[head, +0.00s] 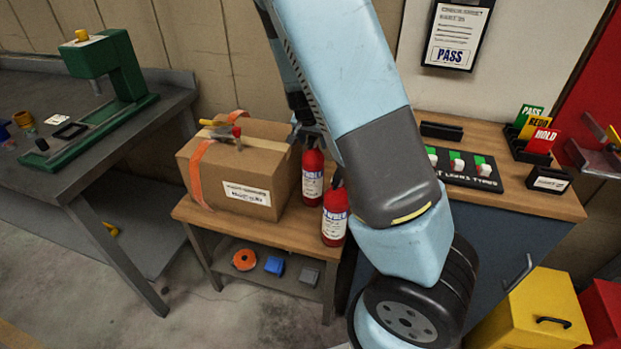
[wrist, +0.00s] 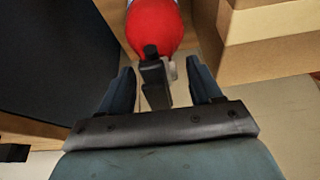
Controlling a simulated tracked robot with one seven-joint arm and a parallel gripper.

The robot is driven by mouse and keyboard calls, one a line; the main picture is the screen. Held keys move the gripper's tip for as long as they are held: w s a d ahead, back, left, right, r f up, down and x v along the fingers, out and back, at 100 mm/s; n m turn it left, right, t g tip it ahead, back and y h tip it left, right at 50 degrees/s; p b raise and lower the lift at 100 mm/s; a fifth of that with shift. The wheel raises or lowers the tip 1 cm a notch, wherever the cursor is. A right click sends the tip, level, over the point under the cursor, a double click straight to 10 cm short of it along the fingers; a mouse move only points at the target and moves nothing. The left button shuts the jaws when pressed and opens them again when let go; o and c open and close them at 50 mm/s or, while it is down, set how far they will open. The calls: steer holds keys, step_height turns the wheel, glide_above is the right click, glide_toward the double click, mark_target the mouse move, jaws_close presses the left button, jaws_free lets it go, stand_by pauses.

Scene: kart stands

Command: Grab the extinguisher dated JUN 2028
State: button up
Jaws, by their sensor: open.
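Two red extinguishers with white labels stand on the wooden bench in the head view. The rear one (head: 313,174) is beside the cardboard box, and the front one (head: 335,213) is nearer the bench edge. Their dates are too small to read. In the wrist view, one red extinguisher (wrist: 155,24) lies straight ahead, its black valve and handle (wrist: 153,78) between the fingers. I cannot tell for sure which of the two it is. My gripper (wrist: 160,70) is open, a finger on each side of the handle, with gaps visible. In the head view my arm hides most of the gripper.
A cardboard box (head: 232,172) with orange straps stands left of the extinguishers; it is close to the right finger in the wrist view (wrist: 270,50). A dark cabinet (head: 520,235) stands to the right. A green press (head: 100,85) is on the left bench.

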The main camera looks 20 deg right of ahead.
jaws_close()
stand_by(0.6)
stand_by(0.8)
